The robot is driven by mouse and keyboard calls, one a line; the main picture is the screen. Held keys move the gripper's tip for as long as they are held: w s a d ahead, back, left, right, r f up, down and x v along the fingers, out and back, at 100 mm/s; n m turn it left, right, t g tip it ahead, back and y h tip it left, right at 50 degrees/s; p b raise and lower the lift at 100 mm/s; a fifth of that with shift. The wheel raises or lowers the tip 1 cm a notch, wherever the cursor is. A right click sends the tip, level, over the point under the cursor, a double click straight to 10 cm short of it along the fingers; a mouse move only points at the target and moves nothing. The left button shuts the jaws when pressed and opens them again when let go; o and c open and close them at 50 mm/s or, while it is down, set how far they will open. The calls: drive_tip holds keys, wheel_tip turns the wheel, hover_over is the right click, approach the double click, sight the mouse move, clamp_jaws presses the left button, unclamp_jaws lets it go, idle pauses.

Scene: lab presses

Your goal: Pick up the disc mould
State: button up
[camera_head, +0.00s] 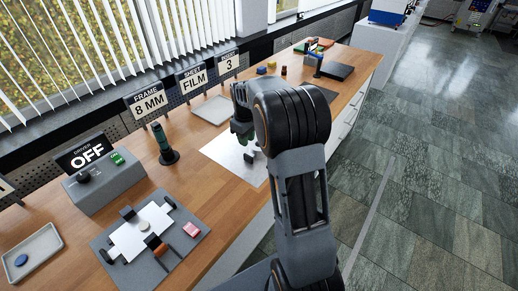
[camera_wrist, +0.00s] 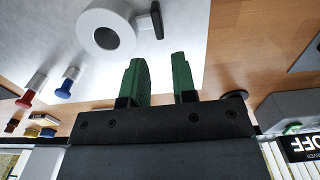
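A pale grey ring-shaped piece with a dark round hole (camera_wrist: 107,32), which looks like the disc mould, stands on a light metal sheet (camera_wrist: 185,40) in the wrist view. In the head view my arm mostly hides this spot. My gripper (camera_wrist: 160,75) has two green fingers set apart with nothing between them. The ring lies ahead of the fingertips and to their left, apart from them. A short black lever-like part (camera_wrist: 157,20) is beside the ring. In the head view my gripper (camera_head: 243,137) is low over the light sheet (camera_head: 222,152).
A grey board with clamps (camera_head: 180,255) and a switch box reading OFF (camera_head: 85,190) are at the near left. A green-handled tool (camera_head: 162,143) stands upright on the bench. Red (camera_wrist: 24,100) and blue (camera_wrist: 66,88) knobbed pieces lie left in the wrist view.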

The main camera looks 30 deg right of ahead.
sight(247, 155)
drive_tip(key=shift+w+f+p, duration=0.15)
drive_tip(key=shift+f+p, duration=0.15)
drive_tip(key=shift+f, duration=1.85)
drive_tip(key=shift+w+f+p, duration=0.1)
drive_tip(key=shift+f+p, duration=0.2)
drive_tip(key=shift+f, duration=1.8)
drive_tip(key=shift+c, duration=0.4)
clamp_jaws()
